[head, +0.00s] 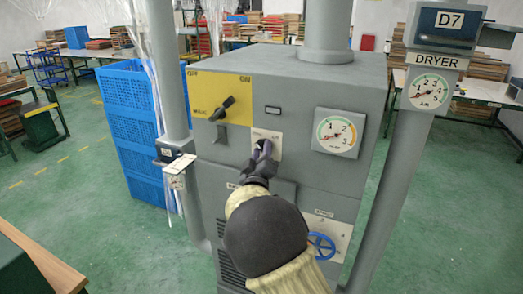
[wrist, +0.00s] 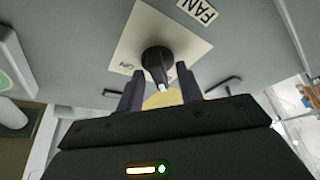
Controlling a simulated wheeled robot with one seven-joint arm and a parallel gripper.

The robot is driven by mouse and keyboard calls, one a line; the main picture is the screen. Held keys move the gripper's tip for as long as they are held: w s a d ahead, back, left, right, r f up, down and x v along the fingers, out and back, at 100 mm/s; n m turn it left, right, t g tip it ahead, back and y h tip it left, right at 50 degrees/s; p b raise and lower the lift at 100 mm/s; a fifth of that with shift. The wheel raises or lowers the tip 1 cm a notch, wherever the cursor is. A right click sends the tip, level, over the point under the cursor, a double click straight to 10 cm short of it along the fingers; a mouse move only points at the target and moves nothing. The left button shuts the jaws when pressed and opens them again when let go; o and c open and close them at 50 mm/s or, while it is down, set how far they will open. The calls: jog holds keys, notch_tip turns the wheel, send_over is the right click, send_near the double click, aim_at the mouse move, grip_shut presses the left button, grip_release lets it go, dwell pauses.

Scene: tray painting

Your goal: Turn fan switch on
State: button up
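The fan switch is a black rotary knob (wrist: 157,60) with a white-tipped pointer. It sits on a cream plate (wrist: 135,42) beside a FAN label (wrist: 198,10). In the wrist view the pointer aims down toward my gripper, and a small printed mark that looks like ON is left of the knob. My gripper (wrist: 160,72) is open, with one dark finger on each side of the knob. Whether the fingers touch it is unclear. In the head view my gripper (head: 263,150) is at the plate (head: 274,137) on the machine's front and hides the knob.
The grey dryer cabinet (head: 300,80) carries a larger black knob (head: 222,108) on a yellow panel (head: 218,84), a gauge (head: 337,133) and a blue handwheel (head: 321,246). Pipes stand on both sides. Blue crates (head: 130,115) are at the left. Green floor is open around.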

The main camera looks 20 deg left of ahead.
grip_shut()
